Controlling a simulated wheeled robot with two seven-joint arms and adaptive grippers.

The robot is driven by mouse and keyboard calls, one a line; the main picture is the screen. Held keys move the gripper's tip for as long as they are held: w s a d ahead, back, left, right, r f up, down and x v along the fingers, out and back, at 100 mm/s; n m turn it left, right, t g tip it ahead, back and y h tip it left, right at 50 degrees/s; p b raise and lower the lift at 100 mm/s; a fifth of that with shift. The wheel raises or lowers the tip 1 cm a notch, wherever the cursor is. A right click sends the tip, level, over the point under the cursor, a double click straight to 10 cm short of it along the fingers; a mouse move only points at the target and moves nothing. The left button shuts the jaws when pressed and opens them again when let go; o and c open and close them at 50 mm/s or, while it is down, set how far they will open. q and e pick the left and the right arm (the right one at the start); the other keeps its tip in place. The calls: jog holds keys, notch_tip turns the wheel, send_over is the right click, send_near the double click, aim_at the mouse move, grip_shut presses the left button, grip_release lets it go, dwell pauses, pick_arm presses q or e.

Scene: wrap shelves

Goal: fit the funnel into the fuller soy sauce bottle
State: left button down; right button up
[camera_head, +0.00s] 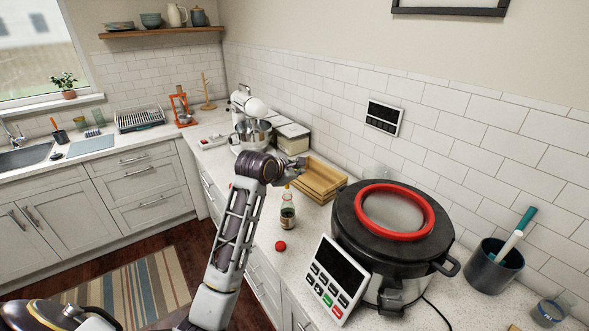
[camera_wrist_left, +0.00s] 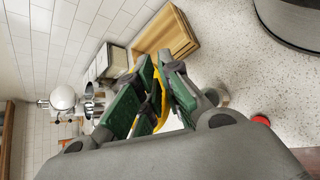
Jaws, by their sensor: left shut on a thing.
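A dark soy sauce bottle (camera_head: 287,212) with a pale label stands upright on the counter. A red cap (camera_head: 280,246) lies just in front of it and also shows in the wrist view (camera_wrist_left: 261,120). Only one bottle is clear to me. My right gripper is out of view.
A wooden box (camera_head: 322,180) stands behind the bottle. A big black cooker (camera_head: 345,215) with a red ring and a control panel (camera_head: 333,283) fills the right. A mixer (camera_head: 245,103) with a steel bowl stands farther back. The counter around the cap is clear.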

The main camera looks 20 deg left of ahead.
pick_arm(q)
jog(key=shift+f, duration=0.6)
dwell(0.6)
jog(key=shift+p, duration=0.5)
dwell(0.5)
jog(key=shift+p, duration=0.35)
dwell(0.7)
jog(key=shift+f, duration=0.35)
dwell(0.6)
jog(key=shift+f, duration=0.9)
dwell(0.4)
